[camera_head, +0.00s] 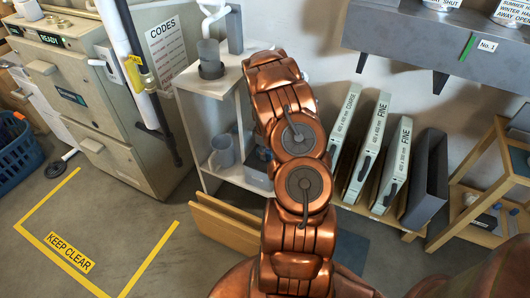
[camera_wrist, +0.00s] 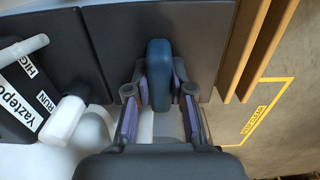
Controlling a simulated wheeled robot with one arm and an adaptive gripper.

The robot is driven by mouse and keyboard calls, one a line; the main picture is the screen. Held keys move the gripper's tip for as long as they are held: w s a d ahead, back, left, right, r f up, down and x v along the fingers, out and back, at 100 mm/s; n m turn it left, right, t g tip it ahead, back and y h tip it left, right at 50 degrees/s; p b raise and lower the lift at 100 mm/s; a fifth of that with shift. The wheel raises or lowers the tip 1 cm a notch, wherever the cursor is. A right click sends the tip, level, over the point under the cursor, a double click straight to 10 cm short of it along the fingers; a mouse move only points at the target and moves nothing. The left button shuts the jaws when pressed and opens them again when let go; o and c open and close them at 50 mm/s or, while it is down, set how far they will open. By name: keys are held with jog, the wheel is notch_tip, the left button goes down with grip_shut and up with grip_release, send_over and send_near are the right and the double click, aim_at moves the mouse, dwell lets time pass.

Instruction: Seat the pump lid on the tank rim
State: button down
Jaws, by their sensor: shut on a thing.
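In the wrist view my gripper (camera_wrist: 160,103) is shut on a dark blue rounded handle (camera_wrist: 159,62). A dark grey flat panel (camera_wrist: 205,75) lies behind the handle; it looks like the pump lid, but I cannot tell whether the two are joined. A white rounded body (camera_wrist: 90,135), possibly the tank, shows at lower left, partly covered by my gripper. Its rim is not clear, and I cannot tell whether the panel touches it. In the head view my copper arm hides the gripper and what it holds.
A white shelf unit (camera_head: 190,82) holds grey cups. Filter boxes (camera_head: 345,140) lean against the wall right of my arm. A wooden rack (camera_head: 460,215) stands at far right. The yellow-marked floor (camera_head: 100,235) is clear.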

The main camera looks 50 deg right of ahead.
jog(key=shift+f, duration=0.25)
jog(key=c, duration=0.9)
grip_release()
jog(key=shift+c, duration=0.2)
jog(key=shift+r+p, duration=0.85)
jog(key=shift+r, duration=3.15)
